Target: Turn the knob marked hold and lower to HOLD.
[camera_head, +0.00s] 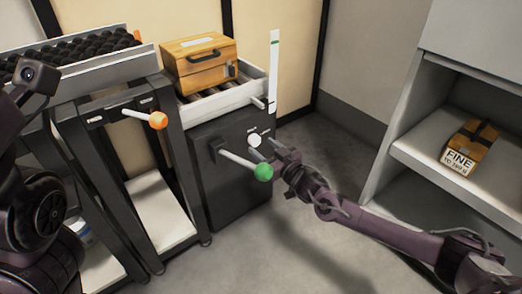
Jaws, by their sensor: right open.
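A round white knob (254,140) sits on the front of the dark cabinet (225,170), with a small white label just above it. The label is too small to read, and I cannot tell which way the knob is set. My right gripper (264,150) is open, its fingers pointing at the cabinet front just below and to the right of the knob. I see no contact with the knob. My left arm is at the left edge, and its gripper does not show.
A lever with a green ball (263,172) sticks out just below my right gripper. A lever with an orange ball (157,120) is on the left frame. A wooden case (199,60) lies on the rollers above the cabinet. A box marked FINE (468,148) is on the right shelf.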

